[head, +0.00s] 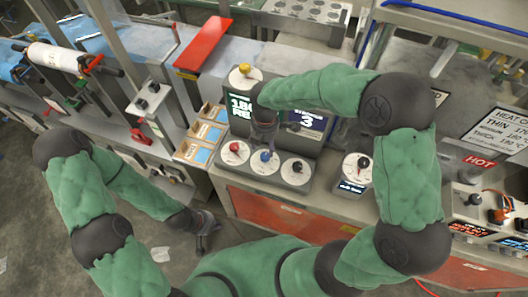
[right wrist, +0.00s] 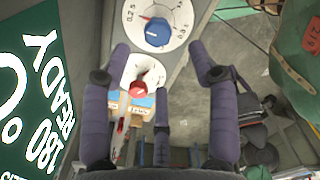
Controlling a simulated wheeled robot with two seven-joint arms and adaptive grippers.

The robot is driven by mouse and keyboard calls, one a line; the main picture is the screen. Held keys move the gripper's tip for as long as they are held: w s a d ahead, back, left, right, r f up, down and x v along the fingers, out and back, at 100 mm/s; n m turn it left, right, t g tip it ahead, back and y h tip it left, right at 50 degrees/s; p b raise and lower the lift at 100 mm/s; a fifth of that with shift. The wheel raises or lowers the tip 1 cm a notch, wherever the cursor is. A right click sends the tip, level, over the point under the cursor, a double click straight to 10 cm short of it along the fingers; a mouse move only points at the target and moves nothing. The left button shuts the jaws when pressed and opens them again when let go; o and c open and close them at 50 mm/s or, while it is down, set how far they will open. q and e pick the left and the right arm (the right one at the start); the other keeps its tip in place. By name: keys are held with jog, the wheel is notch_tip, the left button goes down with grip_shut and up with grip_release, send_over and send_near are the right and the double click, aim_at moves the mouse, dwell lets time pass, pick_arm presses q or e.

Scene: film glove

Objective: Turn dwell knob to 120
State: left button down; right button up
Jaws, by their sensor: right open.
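The control panel carries round white dials. A red knob (head: 234,147), a blue knob (head: 265,156) and a black knob (head: 297,166) sit in its front row, and a yellow knob (head: 244,70) stands on top. I cannot read which is the dwell knob. My right gripper (head: 264,138) is above the front row, partly hiding the displays. In the right wrist view it is open and empty, with the red knob (right wrist: 137,89) showing between its fingers and the blue knob (right wrist: 157,32) beyond. My left gripper (head: 204,236) hangs low before the bench; its jaws are unclear.
Another black-knob dial (head: 358,165) stands to the right of the panel. A green display (right wrist: 35,100) reads 180 READY in the right wrist view. Further right are a HOT sign (head: 480,161) and a switch box.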

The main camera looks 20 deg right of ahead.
aim_at(265, 156)
notch_tip(265, 156, down, 7)
jog(key=shift+w+f+b, duration=0.1)
jog(key=shift+f+b, duration=0.1)
jog(key=shift+b, duration=0.25)
jog(key=c, duration=1.1)
